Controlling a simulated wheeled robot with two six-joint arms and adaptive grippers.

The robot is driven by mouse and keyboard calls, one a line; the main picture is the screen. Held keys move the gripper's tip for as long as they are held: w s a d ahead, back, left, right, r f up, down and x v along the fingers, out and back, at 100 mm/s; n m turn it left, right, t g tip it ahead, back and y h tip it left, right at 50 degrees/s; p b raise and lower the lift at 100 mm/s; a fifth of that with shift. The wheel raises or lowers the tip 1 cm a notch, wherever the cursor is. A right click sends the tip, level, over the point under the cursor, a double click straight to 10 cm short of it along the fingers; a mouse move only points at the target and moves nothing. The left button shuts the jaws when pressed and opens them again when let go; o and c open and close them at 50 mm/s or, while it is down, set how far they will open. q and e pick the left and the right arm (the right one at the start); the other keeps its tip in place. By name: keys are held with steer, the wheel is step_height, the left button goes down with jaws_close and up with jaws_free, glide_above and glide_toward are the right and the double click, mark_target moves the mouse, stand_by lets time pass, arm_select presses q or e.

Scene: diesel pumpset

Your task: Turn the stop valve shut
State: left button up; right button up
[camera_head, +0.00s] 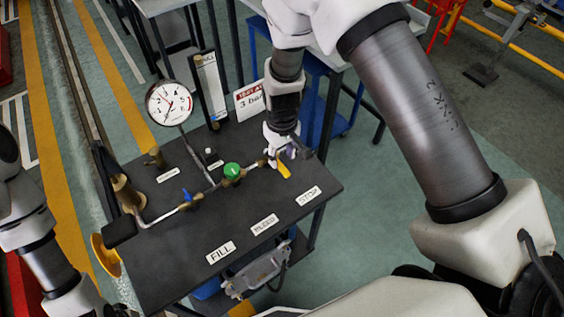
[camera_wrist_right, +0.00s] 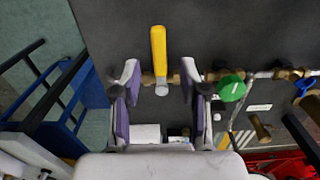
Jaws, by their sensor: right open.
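The stop valve's yellow lever (camera_head: 284,171) is at the right end of the pipe on the black bench, above the STOP label (camera_head: 308,196). In the wrist view the lever (camera_wrist_right: 158,47) stands across the brass pipe line. My right gripper (camera_head: 281,150) is over the valve and hides its body in the head view. In the wrist view my right gripper (camera_wrist_right: 160,68) is open, with one purple-padded finger on each side of the lever's pivot end and a gap on both sides. My left arm shows at the left edge; its gripper is out of frame.
A green round handle (camera_head: 232,171) and a blue handle (camera_head: 187,195) are farther left on the pipe. A pressure gauge (camera_head: 169,103) and a red-and-white sign (camera_head: 250,99) stand behind. The bench top (camera_head: 185,268) is clear in front, apart from flat labels.

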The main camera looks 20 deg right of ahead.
mark_target(282, 168)
step_height(282, 168, up, 8)
steer(key=shift+f, duration=0.25)
steer(key=shift+s, duration=0.1)
steer(key=s+d+f+m+g+b, duration=0.1)
steer(key=s+d+f+g, duration=0.15)
steer(key=s+f, duration=1)
steer(key=s+d+f+m+g, duration=0.1)
steer(key=s+d+f, duration=0.2)
steer(key=s+f, duration=0.95)
steer(key=r+t, duration=0.3)
steer(key=r, duration=0.1)
steer(key=shift+w+a+m+t, duration=0.25)
steer(key=shift+w+m, duration=0.05)
